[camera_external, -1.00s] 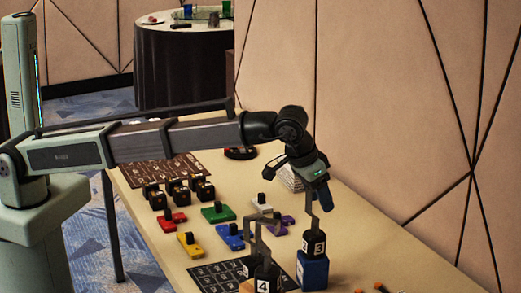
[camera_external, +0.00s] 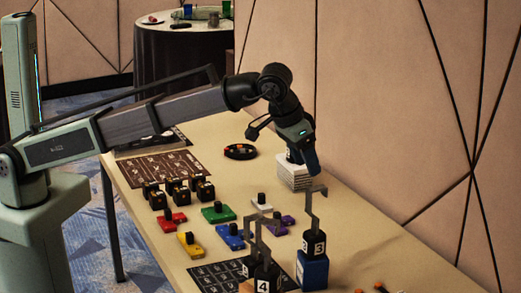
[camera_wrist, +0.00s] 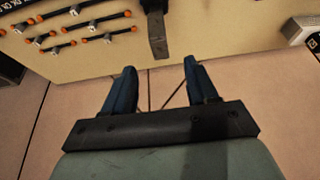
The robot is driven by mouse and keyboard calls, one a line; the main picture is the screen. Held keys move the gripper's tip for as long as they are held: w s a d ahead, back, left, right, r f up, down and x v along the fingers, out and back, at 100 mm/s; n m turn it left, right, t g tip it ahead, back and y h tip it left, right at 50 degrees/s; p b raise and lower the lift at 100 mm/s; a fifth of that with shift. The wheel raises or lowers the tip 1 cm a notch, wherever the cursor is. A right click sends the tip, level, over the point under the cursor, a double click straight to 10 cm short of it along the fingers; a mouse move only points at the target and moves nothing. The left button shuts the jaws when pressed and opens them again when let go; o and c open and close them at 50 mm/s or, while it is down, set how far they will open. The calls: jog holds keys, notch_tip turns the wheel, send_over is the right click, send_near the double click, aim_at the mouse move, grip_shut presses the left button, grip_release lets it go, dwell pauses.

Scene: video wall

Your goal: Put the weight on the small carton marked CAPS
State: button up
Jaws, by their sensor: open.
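A black weight marked 3 (camera_external: 314,244) with a tall bent metal handle stands upright on a small blue carton (camera_external: 312,271). No CAPS lettering can be read on the carton. My gripper (camera_external: 313,172) is open and empty, just above the top of that handle and apart from it. In the wrist view my open fingers (camera_wrist: 160,66) point toward a dark handle (camera_wrist: 157,35), with a gap between them. A weight marked 4 (camera_external: 264,279) and another dark weight (camera_external: 249,266) stand to the left at the front.
A white stack (camera_external: 294,177) with a dark, labelled item on it stands behind my gripper. Coloured blocks with black knobs, such as a green one (camera_external: 218,213), lie to the left. Orange-tipped pieces (camera_wrist: 70,28) lie on the table. The wall (camera_external: 400,120) is close on the right.

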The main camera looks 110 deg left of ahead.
jog(key=shift+v, duration=0.8)
